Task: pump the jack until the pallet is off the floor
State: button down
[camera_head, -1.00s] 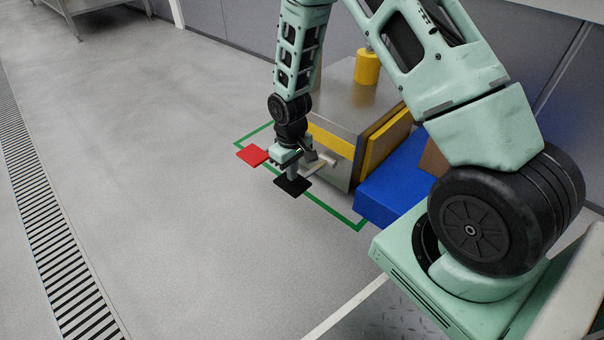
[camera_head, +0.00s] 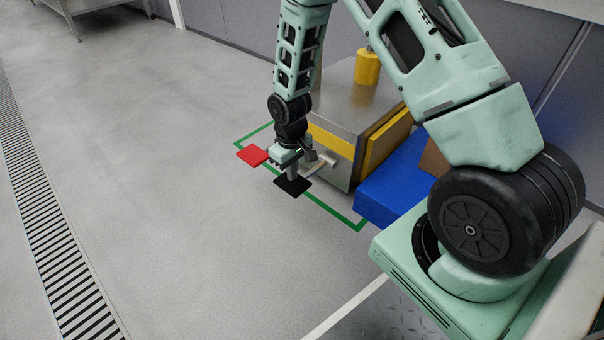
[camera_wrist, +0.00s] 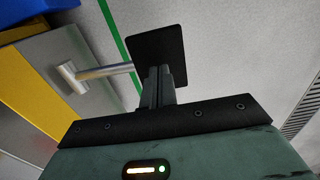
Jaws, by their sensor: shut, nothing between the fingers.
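A black square pedal (camera_head: 293,186) sits at the front of the steel and yellow unit (camera_head: 345,112), at the end of a metal arm (camera_head: 321,166). A red square pedal (camera_head: 252,155) lies to its left. My gripper (camera_head: 293,173) is shut and empty, pointing down at the black pedal. In the wrist view the closed fingers (camera_wrist: 159,72) overlap the pedal (camera_wrist: 170,45); whether they touch it is unclear. The metal arm (camera_wrist: 105,71) reaches the pedal from the side. I cannot pick out a pallet or its gap to the floor.
A blue block (camera_head: 395,188) stands right of the unit, with a brown box (camera_head: 434,160) behind it, partly hidden by my arm. A green line (camera_head: 335,212) marks the floor around the unit. The floor to the left is open, with a drain grate (camera_head: 38,190).

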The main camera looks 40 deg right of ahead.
jog(key=shift+f, duration=0.1)
dwell(0.3)
jog(key=shift+f+b, duration=1.5)
jog(key=shift+f, duration=1.8)
notch_tip(320, 180, up, 7)
jog(key=p, duration=0.7)
jog(key=shift+d, duration=0.1)
jog(key=shift+f, duration=0.1)
